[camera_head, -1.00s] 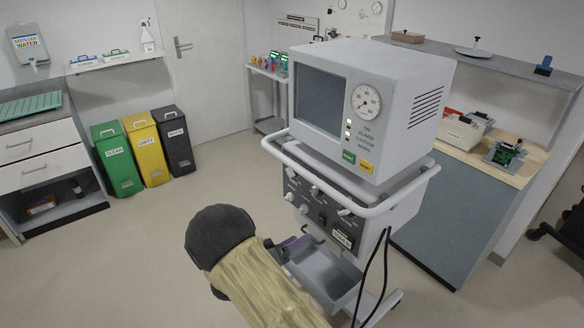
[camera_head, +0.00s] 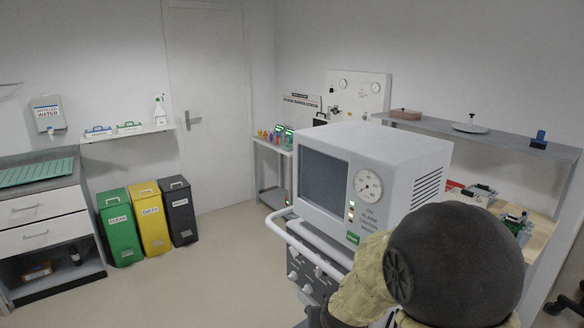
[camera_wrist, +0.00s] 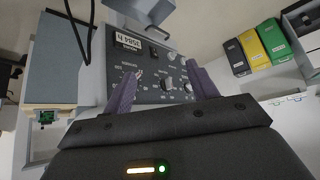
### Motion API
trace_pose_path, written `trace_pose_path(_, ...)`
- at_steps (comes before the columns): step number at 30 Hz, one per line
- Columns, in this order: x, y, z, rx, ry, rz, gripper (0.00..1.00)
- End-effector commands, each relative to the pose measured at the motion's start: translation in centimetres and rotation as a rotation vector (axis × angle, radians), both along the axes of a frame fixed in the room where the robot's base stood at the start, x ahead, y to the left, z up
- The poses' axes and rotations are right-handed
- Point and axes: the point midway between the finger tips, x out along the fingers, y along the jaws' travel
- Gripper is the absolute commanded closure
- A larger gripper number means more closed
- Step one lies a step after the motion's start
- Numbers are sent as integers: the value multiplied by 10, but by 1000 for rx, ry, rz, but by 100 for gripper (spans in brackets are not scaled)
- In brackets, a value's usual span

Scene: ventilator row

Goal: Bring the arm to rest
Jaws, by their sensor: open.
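My gripper shows in the wrist view (camera_wrist: 163,90), with its two purple fingers spread apart and nothing between them. Beyond the fingers is the ventilator's control panel (camera_wrist: 150,72) with its knobs, and the fingers appear apart from it. In the head view my arm stands in front of the right side of the ventilator (camera_head: 385,150) and hides part of its lower body.
Green, yellow and black bins (camera_head: 152,215) stand by the door at the left. A workbench (camera_head: 535,232) with a shelf (camera_head: 480,138) above it is behind the ventilator at the right. The floor (camera_head: 190,285) at front left is clear.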

Motion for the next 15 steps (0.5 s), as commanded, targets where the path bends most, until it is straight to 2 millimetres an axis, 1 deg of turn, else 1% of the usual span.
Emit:
trace_pose_path(1,-20,-10,7,15,50,6,42)
trace_pose_path(2,-33,-16,9,21,86,10,42)
trace_pose_path(3,-52,-23,11,24,135,14,42)
trace_pose_path(5,-80,-35,13,21,210,16,42)
trace_pose_path(6,-97,-42,15,15,257,14,42)
trace_pose_path(9,-134,-58,16,-9,351,3,42)
trace_pose_path(12,-152,-66,17,-26,400,-5,42)
trace_pose_path(15,-156,-68,16,-31,414,-7,42)
